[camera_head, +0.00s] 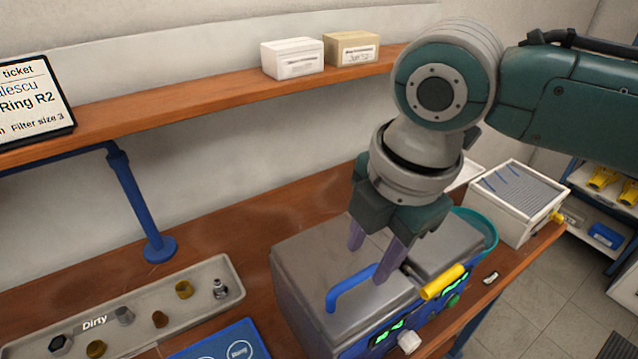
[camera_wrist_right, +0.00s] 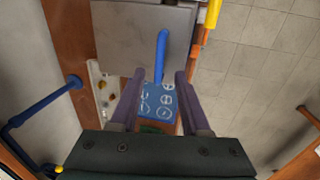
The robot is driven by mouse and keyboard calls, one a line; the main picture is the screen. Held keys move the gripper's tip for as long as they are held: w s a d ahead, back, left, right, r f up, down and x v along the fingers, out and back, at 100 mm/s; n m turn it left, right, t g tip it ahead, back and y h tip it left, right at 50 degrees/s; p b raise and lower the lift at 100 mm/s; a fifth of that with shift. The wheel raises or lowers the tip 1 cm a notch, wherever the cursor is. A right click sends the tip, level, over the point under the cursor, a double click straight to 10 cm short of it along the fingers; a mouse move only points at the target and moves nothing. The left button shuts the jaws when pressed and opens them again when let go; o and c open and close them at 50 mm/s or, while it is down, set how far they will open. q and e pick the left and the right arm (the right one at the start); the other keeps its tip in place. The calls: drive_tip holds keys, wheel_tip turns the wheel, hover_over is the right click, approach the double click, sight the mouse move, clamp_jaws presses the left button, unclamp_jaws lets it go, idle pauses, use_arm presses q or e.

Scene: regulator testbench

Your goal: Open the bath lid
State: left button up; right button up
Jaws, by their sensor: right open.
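The bath is a grey metal box with a blue front panel (camera_head: 385,335), standing on the wooden bench. Its grey lid (camera_head: 305,262) lies flat and shut on top. A blue bar handle (camera_head: 350,288) stands up from the lid. My right gripper (camera_head: 374,248) is open and empty, pointing down over the lid close to the handle. In the right wrist view the blue handle (camera_wrist_right: 161,55) lines up with the gap between the two fingertips (camera_wrist_right: 160,75). I cannot tell whether the fingers are down around it. My left gripper is not in view.
A yellow handle (camera_head: 442,283) sticks out at the bath's right. A teal bowl (camera_head: 482,232) and a white box with a ridged grey top (camera_head: 517,200) stand beyond. A tray labelled Dirty (camera_head: 215,272) with several small parts and a blue mat (camera_head: 215,345) lie left.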

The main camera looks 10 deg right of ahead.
sight(358, 277)
drive_tip(key=shift+w+a+f, duration=0.1)
drive_tip(key=shift+w+f, duration=0.1)
drive_tip(key=shift+f, duration=0.95)
drive_tip(key=shift+w+a+f, duration=0.1)
drive_tip(key=shift+w+f, duration=0.1)
drive_tip(key=shift+f, duration=0.95)
clamp_jaws()
